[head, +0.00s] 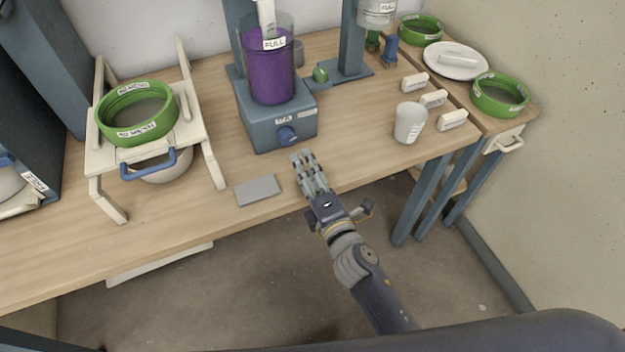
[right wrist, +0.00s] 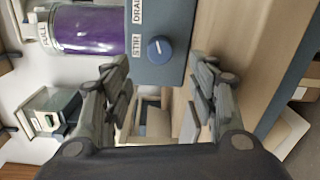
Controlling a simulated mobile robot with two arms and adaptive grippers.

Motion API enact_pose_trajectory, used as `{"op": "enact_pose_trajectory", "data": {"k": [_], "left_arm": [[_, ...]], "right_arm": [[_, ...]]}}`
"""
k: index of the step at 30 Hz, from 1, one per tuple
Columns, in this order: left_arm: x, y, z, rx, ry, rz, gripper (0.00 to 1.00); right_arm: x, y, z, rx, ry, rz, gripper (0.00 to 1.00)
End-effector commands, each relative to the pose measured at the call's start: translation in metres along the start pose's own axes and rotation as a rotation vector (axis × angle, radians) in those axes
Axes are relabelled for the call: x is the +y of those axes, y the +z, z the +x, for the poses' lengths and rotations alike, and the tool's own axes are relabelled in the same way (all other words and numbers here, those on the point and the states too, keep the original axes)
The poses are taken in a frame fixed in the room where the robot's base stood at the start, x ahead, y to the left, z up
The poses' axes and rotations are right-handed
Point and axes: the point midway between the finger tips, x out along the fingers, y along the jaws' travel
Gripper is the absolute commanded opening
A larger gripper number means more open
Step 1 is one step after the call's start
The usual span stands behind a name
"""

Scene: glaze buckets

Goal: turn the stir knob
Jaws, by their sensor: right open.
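The stir knob (head: 287,135) is a round blue knob on the front of a blue-grey mixer base (head: 262,129), below a label that seems to read STIR. In the right wrist view the knob (right wrist: 160,49) has a white pointer line and sits beside the STIR label. A clear vessel of purple glaze (head: 270,75), marked FULL, stands on the base. My right gripper (head: 303,160) is open and empty, just in front of the knob and a little to its right, not touching it. In the wrist view the knob shows between the fingers, beyond their tips. My left gripper is out of view.
A grey pad (head: 257,190) lies left of my right gripper, near the table's front edge. A white cup (head: 410,122) and small labelled blocks (head: 433,98) stand to the right. A green sieve (head: 137,112) rests on a white stand at left.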

Motion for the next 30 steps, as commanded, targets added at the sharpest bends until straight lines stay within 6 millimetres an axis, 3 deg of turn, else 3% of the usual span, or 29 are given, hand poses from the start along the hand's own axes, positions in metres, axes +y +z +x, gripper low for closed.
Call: {"op": "enact_pose_trajectory", "data": {"k": [3, 9, 30], "left_arm": [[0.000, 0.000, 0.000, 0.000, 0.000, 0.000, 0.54], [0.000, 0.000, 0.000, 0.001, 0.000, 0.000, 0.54], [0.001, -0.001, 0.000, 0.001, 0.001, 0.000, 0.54]], "right_arm": [[-0.001, 0.000, -0.018, -0.001, -0.001, 0.000, 0.54], [0.000, 0.000, -0.033, -0.001, -0.001, 0.000, 0.54], [0.000, 0.000, -0.035, -0.001, 0.000, -0.001, 0.54]]}}
